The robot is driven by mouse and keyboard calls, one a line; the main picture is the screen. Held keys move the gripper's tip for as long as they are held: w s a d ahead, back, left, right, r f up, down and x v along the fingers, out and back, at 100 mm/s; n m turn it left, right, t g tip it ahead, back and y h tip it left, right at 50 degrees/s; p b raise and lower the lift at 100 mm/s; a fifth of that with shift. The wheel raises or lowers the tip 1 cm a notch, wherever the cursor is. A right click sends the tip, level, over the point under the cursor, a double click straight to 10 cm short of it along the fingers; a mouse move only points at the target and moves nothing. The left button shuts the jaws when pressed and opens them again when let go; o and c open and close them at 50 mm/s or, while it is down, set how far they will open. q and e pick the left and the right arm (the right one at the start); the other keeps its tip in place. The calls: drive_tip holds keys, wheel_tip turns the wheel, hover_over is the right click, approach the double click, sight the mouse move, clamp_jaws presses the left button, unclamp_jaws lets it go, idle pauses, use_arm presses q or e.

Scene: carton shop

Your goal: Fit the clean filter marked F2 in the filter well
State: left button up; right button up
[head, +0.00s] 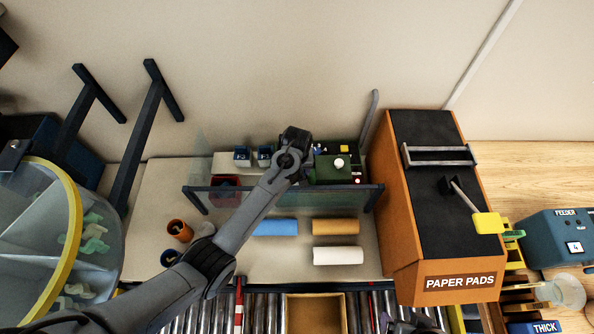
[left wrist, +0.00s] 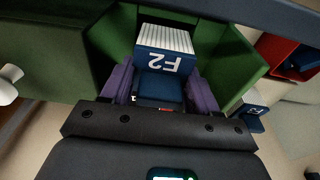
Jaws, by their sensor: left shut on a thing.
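My left gripper (left wrist: 160,88) has its purple fingers shut on a blue filter (left wrist: 163,64) marked F2, with white pleats at its far end. The filter is between the green walls of the filter well (left wrist: 110,37); how deep it sits I cannot tell. In the head view my left wrist is over the shelf behind the clear guard, and hides its fingers and the held filter. The green housing (head: 333,170) with a white knob is just right of it.
Blue blocks (head: 242,155) stand left of my wrist; one marked F2 shows in the left wrist view (left wrist: 250,112). A red bin (head: 225,183) holds blue things. A dark-framed clear guard (head: 325,190) fronts the shelf. Coloured rolls (head: 338,256) lie before it.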

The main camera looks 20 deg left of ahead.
use_arm(q)
drive_tip(key=shift+f, duration=1.15)
drive_tip(key=shift+f, duration=0.1)
drive_tip(key=o, duration=1)
drive_tip(key=shift+o, duration=0.2)
drive_tip(key=r, duration=0.4)
drive_tip(key=s+r, duration=0.1)
drive_tip(key=r, duration=0.2)
drive_tip(key=r+b, duration=0.1)
drive_tip(key=r, duration=0.3)
drive_tip(key=shift+s+d+r, duration=0.25)
drive_tip(key=shift+s+r, duration=0.05)
drive_tip(key=shift+r, duration=0.3)
drive_tip(key=shift+s, duration=0.15)
